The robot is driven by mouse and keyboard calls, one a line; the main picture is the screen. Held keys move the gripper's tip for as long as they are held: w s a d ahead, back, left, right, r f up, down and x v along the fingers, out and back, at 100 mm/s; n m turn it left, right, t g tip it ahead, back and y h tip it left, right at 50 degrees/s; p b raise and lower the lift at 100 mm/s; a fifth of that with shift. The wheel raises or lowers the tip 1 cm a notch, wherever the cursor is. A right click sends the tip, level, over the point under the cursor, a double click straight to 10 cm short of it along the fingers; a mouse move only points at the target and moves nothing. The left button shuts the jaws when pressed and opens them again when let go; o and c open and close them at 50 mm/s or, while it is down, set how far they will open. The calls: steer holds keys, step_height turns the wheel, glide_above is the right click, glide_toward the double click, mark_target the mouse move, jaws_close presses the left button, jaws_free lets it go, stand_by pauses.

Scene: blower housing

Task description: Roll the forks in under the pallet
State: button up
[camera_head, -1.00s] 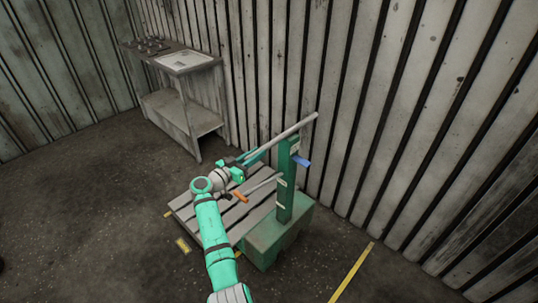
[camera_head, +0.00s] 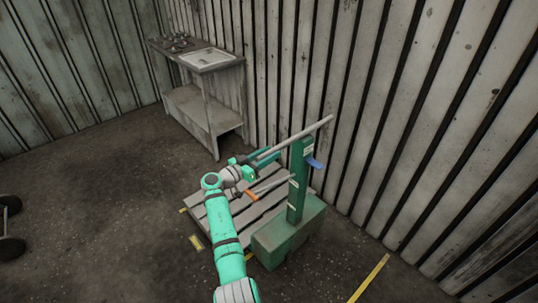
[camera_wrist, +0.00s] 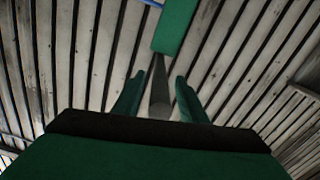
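The slatted wooden pallet (camera_head: 215,222) lies on the floor, partly hidden by my arm. A green truck with a boxy base (camera_head: 290,236) and an upright post stands at its right front edge. Its forks are not visible, so I cannot tell how far under they are. A long grey bar (camera_head: 318,128) crosses the post top. My gripper (camera_head: 262,162) is near the bar's left end. In the wrist view the bar (camera_wrist: 160,92) runs between my fingers (camera_wrist: 161,80), with gaps showing on both sides. The gripper looks open.
A thin rod with an orange grip (camera_head: 251,195) and a blue lever (camera_head: 314,163) join the post. A metal bench (camera_head: 205,108) stands at the back against ribbed walls. Yellow floor marks (camera_head: 370,278) lie at the right and near the pallet.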

steer(key=v, duration=1)
steer(key=shift+s+a, duration=0.3)
